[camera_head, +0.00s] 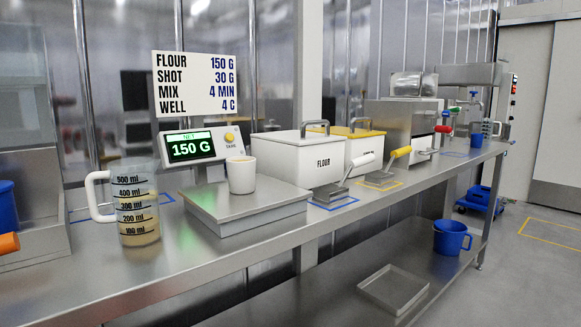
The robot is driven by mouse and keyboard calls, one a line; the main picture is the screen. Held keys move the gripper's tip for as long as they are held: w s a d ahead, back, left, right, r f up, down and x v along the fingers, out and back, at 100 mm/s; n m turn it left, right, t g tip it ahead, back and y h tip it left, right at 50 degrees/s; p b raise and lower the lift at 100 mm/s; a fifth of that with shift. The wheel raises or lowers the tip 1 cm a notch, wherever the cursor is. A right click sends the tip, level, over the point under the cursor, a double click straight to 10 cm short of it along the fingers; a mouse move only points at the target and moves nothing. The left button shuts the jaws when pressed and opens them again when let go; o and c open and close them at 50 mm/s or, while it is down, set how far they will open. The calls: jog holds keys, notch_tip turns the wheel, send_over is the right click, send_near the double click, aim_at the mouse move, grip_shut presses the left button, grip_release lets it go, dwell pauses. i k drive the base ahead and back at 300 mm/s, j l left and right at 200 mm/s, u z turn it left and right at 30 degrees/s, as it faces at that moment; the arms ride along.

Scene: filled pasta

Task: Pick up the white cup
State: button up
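The white cup (241,175) stands upright on the flat steel plate of a weighing scale (215,208) on the steel bench. Something tan shows just inside its rim. The scale's display (190,147) behind it reads 150 G. My gripper is not in view, and nothing touches the cup.
A measuring jug (135,205) with a white handle stands left of the scale. A white FLOUR bin (298,158) is close behind and right, with a white-handled scoop (345,178) beside it. The bench front (190,275) is clear. A lower shelf holds a tray (393,290) and blue jug (451,238).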

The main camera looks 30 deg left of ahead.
aim_at(241, 169)
jog(key=u, duration=1.7)
jog(key=i+j+z, duration=0.15)
jog(key=z, duration=0.15)
jog(key=i+j+z, duration=0.3)
